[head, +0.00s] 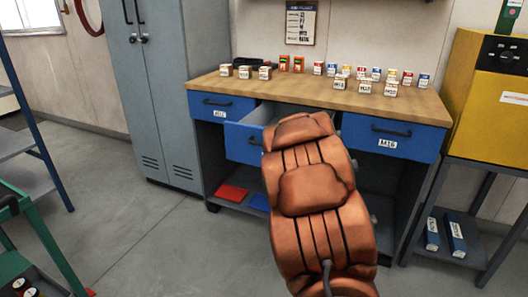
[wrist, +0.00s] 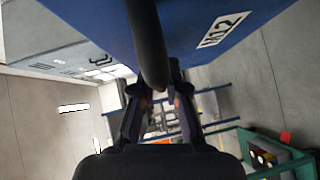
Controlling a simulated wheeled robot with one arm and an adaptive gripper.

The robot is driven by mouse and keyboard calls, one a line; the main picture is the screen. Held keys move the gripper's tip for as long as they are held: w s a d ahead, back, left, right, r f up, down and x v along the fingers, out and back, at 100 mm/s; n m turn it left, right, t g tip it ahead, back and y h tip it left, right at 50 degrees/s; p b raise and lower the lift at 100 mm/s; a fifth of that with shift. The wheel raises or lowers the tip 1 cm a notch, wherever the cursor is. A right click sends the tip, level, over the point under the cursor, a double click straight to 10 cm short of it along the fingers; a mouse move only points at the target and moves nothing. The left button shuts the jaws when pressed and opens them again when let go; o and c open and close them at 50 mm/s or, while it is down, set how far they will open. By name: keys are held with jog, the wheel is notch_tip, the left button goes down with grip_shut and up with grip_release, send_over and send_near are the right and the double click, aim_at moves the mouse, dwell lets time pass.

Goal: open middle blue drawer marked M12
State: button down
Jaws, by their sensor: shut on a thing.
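The middle blue drawer (head: 243,143) stands pulled out from the workbench, and part of its grey inside shows. My copper-coloured arm covers its right part. In the wrist view, the blue drawer front (wrist: 105,22) fills the top, with a white label reading M12 (wrist: 224,29). Its dark bar handle (wrist: 148,45) runs down between my fingers. My gripper (wrist: 157,92) is shut on this handle. In the head view the gripper is hidden behind my arm.
The left drawer (head: 222,106) and right drawer (head: 394,136), marked M16, are closed. Several small labelled boxes stand on the wooden benchtop (head: 300,92). A grey locker (head: 158,90) stands left, a yellow machine (head: 490,95) right.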

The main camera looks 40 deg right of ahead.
jog(key=shift+s+a, duration=0.2)
jog(key=shift+a, duration=0.15)
jog(key=c, duration=1.2)
grip_release()
jog(key=shift+v, duration=5.9)
